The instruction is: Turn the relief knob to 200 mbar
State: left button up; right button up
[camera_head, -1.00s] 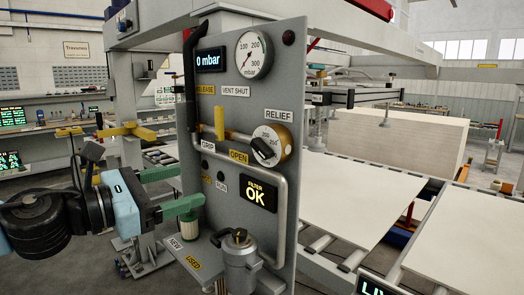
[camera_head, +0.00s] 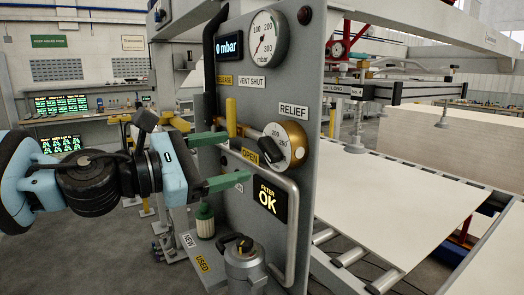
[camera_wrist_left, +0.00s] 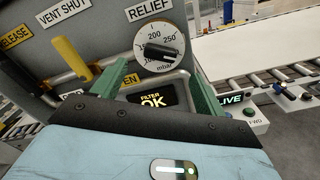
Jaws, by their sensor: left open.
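The relief knob (camera_head: 275,157) is a black bar handle on a round white dial with a brass-coloured body, under the RELIEF label (camera_head: 293,110). In the wrist view the knob (camera_wrist_left: 165,52) lies roughly crosswise on its dial, with 200 and 250 printed along the top; I cannot tell its exact setting. My left gripper (camera_head: 238,157) is open, its two green fingers apart and empty, left of and short of the knob. In the wrist view the left gripper (camera_wrist_left: 158,68) has its fingers spread to either side below the dial. My right gripper is not in view.
A yellow lever (camera_head: 231,117) stands close by the upper finger. A bent grey pipe (camera_head: 292,225) runs below the dial, around the FILTER OK display (camera_head: 268,201). The mbar display (camera_head: 229,46) reads 0. Conveyor rollers (camera_head: 350,257) lie to the right.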

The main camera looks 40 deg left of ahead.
aim_at(264, 150)
pick_arm(q)
jog(key=shift+f+b+x, duration=0.25)
jog(key=shift+b+x, duration=0.1)
jog(key=shift+x, duration=0.9)
jog(key=shift+b+x, duration=0.6)
jog(key=shift+x, duration=1.05)
jog(key=shift+r+x, duration=0.2)
jog(key=shift+x, duration=0.7)
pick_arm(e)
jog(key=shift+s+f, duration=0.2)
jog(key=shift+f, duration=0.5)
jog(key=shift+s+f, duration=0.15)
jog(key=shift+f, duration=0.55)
pick_arm(q)
jog(key=c, duration=0.9)
jog(key=shift+c, duration=0.4)
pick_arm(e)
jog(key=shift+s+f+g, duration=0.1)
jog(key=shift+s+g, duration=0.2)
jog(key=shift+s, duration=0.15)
